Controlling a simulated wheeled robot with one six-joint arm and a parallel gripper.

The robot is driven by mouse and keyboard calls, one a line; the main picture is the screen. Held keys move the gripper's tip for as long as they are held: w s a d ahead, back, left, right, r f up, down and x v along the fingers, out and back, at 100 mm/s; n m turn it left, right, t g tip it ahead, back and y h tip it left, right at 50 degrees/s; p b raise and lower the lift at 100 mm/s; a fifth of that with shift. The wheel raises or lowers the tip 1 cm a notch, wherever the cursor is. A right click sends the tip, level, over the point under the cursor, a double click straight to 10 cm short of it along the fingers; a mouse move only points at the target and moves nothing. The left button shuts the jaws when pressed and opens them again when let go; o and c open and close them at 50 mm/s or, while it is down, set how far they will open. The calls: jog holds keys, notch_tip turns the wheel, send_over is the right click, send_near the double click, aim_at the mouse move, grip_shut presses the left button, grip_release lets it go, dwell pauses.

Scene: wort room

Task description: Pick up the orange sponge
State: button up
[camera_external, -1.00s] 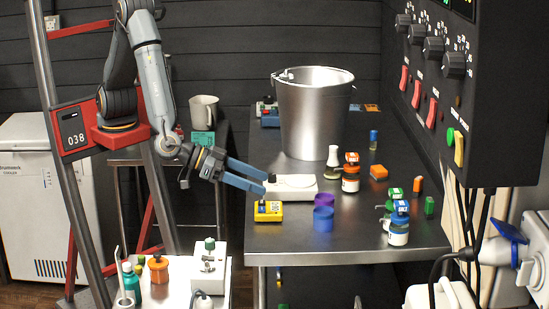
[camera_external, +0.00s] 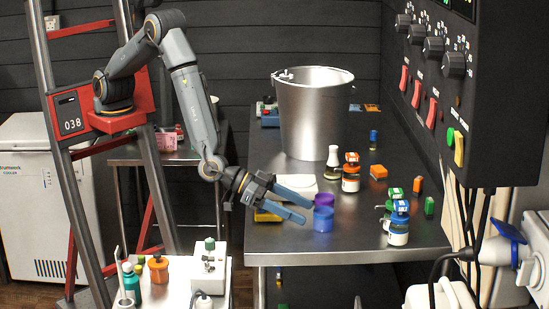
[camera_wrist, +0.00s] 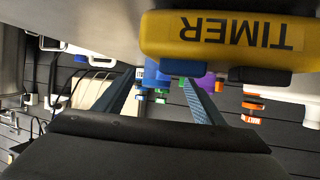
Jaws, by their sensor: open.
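A small orange block (camera_external: 378,172), which looks like the orange sponge, lies on the steel table right of the brown-orange jar in the external view. A second orange piece (camera_external: 418,185) stands farther right, near the table's right edge. My gripper (camera_external: 308,211) is open and empty over the table's front left, left of and nearer than both orange pieces and apart from them. In the wrist view my fingers (camera_wrist: 163,88) are spread. A small orange patch (camera_wrist: 219,85) shows to their right; I cannot tell which piece it is.
A yellow timer (camera_external: 268,215) lies under my gripper and looms in the wrist view (camera_wrist: 215,35). Purple and blue cups (camera_external: 323,218) stand by my fingertips. The jar (camera_external: 351,178), flask (camera_external: 333,158), bucket (camera_external: 314,115) and blue-capped bottle (camera_external: 398,232) also stand on the table.

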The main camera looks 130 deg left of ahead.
aim_at(317, 218)
jog(key=shift+p+x, duration=1.15)
jog(key=shift+x, duration=1.7)
jog(key=shift+d, duration=0.15)
jog(key=c, duration=1.1)
jog(key=shift+c, duration=0.2)
jog(key=shift+w, duration=0.1)
notch_tip(317, 218, up, 10)
jog(key=b, duration=0.2)
jog(key=shift+b, duration=0.4)
